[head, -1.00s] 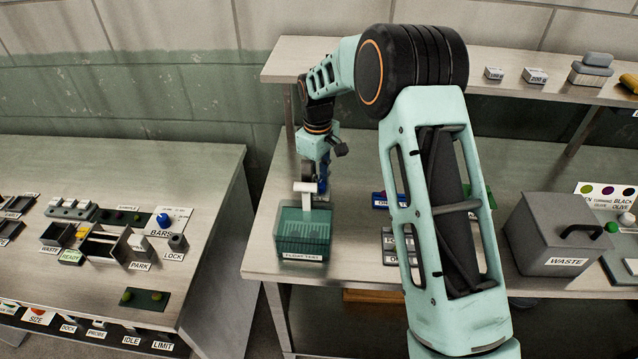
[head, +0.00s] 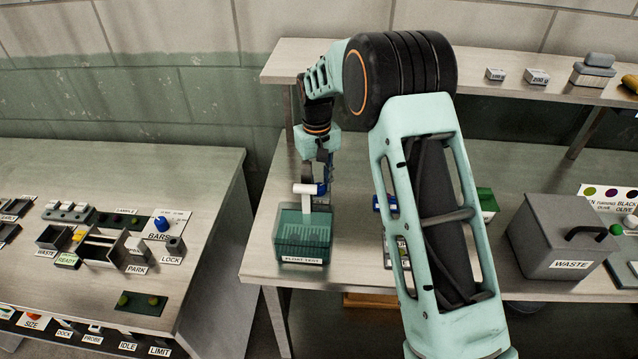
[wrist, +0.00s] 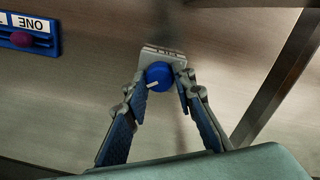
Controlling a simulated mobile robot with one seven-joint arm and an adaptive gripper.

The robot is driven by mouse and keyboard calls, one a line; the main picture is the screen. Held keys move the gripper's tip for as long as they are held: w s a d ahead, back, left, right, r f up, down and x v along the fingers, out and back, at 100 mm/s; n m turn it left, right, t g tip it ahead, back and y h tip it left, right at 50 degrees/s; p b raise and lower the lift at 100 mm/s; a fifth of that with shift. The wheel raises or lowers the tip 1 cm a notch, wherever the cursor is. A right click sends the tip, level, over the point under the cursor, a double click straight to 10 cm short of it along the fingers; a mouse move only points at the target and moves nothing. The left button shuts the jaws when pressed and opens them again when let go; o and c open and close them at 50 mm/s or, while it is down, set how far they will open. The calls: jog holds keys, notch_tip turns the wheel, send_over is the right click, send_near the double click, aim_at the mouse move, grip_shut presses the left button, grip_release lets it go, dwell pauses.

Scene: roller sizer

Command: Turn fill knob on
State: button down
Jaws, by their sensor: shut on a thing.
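The fill knob (head: 322,188) is blue and round, on the side of a white spout (head: 306,190) above the clear green float test tank (head: 302,234). In the wrist view the knob (wrist: 158,72) lies between my fingertips, with a white pointer mark slanting to the lower left. My gripper (wrist: 161,82) is shut on the knob, one finger on each side. In the head view my gripper (head: 323,178) reaches down to the knob from behind the spout, its fingers small and partly hidden.
A grey waste bin (head: 560,240) stands on the right of the bench. A shelf (head: 470,70) runs along the back with labelled weights. A blue plate with a purple button (wrist: 22,38) shows in the wrist view. A second table (head: 190,170) with stations stands at left.

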dwell(0.3)
jog(key=c, duration=1.6)
grip_release()
jog(key=shift+r, duration=0.15)
notch_tip(320, 180, up, 12)
jog(key=shift+a, duration=0.15)
